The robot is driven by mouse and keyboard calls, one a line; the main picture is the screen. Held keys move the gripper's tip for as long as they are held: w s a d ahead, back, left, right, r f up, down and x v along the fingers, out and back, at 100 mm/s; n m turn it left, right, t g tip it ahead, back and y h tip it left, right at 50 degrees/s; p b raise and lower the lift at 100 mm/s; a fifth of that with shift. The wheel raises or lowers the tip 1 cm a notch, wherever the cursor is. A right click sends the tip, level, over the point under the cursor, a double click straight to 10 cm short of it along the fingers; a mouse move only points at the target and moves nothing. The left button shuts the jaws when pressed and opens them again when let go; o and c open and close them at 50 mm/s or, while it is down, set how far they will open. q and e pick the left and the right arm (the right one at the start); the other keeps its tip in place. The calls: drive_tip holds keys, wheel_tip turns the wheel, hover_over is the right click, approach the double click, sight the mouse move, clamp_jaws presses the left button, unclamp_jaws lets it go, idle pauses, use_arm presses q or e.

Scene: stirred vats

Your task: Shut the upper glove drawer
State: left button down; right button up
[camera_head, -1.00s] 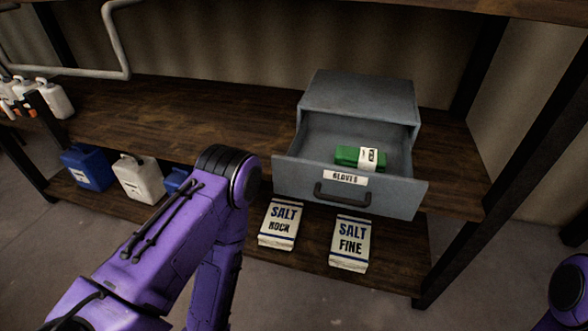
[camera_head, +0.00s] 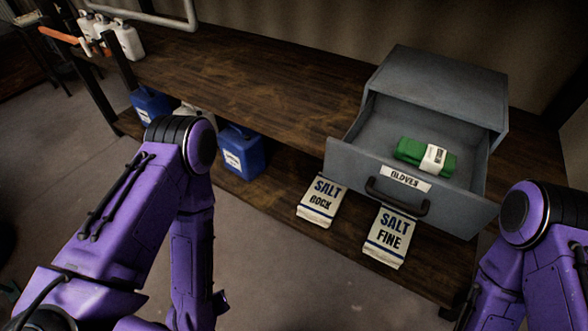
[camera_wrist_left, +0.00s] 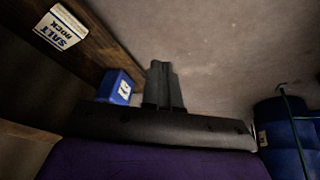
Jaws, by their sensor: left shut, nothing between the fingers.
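The upper glove drawer (camera_head: 450,212) is a grey drawer labelled GLOVES, pulled well out of its grey cabinet (camera_head: 440,85) on the wooden bench. It has a dark bar handle (camera_head: 395,198) on its front. A green bundle (camera_head: 418,152) with a white band lies inside it. My left gripper (camera_wrist_left: 162,68) shows in the left wrist view, shut and empty, over the floor and apart from the drawer. In the head view my left arm hangs left of the cabinet and its gripper is hidden. My right arm stands at the lower right beside the drawer; its gripper is out of view.
On the lower shelf are a SALT ROCK bag (camera_head: 322,199), a SALT FINE bag (camera_head: 390,237) and blue jugs (camera_head: 241,152). White bottles (camera_head: 128,40) stand at the bench's far left. The bench top (camera_head: 250,75) left of the cabinet is clear.

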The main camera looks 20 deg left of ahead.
use_arm(q)
drive_tip(key=w+d+r+n+t+h+p, duration=0.1)
drive_tip(key=w+d+r+n+t+h, duration=0.15)
drive_tip(key=d, duration=0.45)
drive_tip(key=n+t+h+p, duration=0.4)
drive_tip(key=n+t, duration=0.7)
drive_tip(key=n, duration=1.1)
approach(334, 165)
drive_tip(key=b+v, duration=0.1)
drive_tip(key=v, duration=0.6)
drive_tip(key=shift+h, duration=0.25)
drive_tip(key=b+x, duration=0.1)
drive_tip(key=x, duration=0.5)
drive_tip(key=b+x, duration=0.1)
drive_tip(key=x, duration=0.5)
drive_tip(key=shift+w+a+r, duration=0.2)
drive_tip(key=shift+w, duration=0.05)
drive_tip(key=shift+w+d+f, duration=0.15)
drive_tip(key=shift+w+d, duration=0.05)
drive_tip(key=shift+w, duration=0.4)
drive_tip(key=shift+w+f+n, duration=0.1)
drive_tip(key=shift+n, duration=0.15)
